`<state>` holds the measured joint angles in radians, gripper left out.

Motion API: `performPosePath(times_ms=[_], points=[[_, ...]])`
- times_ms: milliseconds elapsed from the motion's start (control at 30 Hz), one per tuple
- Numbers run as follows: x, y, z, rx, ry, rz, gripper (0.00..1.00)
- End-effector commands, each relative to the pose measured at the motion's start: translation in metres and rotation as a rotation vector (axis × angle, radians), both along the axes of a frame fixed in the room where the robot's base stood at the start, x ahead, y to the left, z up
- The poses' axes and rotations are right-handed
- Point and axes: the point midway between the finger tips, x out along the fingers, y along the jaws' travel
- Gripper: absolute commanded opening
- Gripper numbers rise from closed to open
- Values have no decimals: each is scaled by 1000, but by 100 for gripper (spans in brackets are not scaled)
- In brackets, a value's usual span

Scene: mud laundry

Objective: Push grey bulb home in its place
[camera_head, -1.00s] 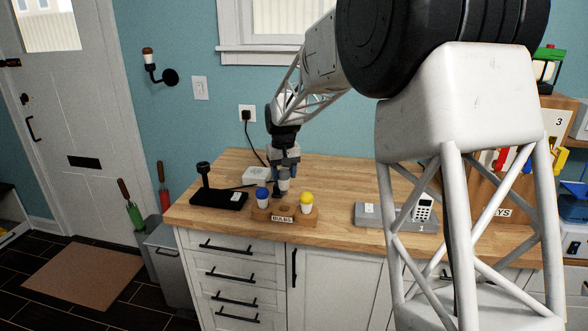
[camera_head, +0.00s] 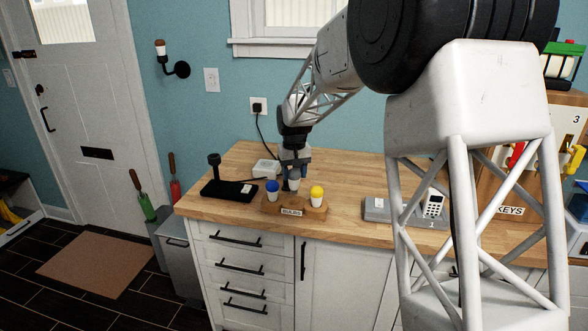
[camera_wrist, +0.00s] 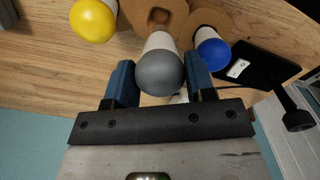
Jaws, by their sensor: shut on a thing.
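My gripper (camera_head: 294,170) is shut on the grey bulb (camera_wrist: 160,73), with one blue-grey finger on each side of its round head. In the head view the grey bulb (camera_head: 294,184) is upright between a blue bulb (camera_head: 272,186) and a yellow bulb (camera_head: 317,191), at the wooden holder labelled BULBS (camera_head: 319,209). In the wrist view the bulb's white base points toward the holder (camera_wrist: 181,14), and a dark hole (camera_wrist: 158,15) shows just past its end. I cannot tell whether the base touches the wood.
The blue bulb (camera_wrist: 213,54) and yellow bulb (camera_wrist: 94,20) stand close on either side. A black stand (camera_head: 228,190) is left of the holder, a white box (camera_head: 266,168) behind. A grey tray with a phone (camera_head: 434,204) is to the right, past bare worktop (camera_head: 350,190).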

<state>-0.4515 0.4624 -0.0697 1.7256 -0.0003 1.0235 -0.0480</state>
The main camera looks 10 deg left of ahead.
Motion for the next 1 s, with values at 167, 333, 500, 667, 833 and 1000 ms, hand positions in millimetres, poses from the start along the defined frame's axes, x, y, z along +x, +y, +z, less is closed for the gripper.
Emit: performPosePath(times_ms=[167,333,500,667,833,1000], points=[[0,0,-12,0,1,0,21],[0,0,-20,0,0,0,21],[0,0,-24,0,0,0,21],[0,0,-26,0,0,0,21],[0,0,-26,0,0,0,21],[0,0,-26,0,0,0,21]])
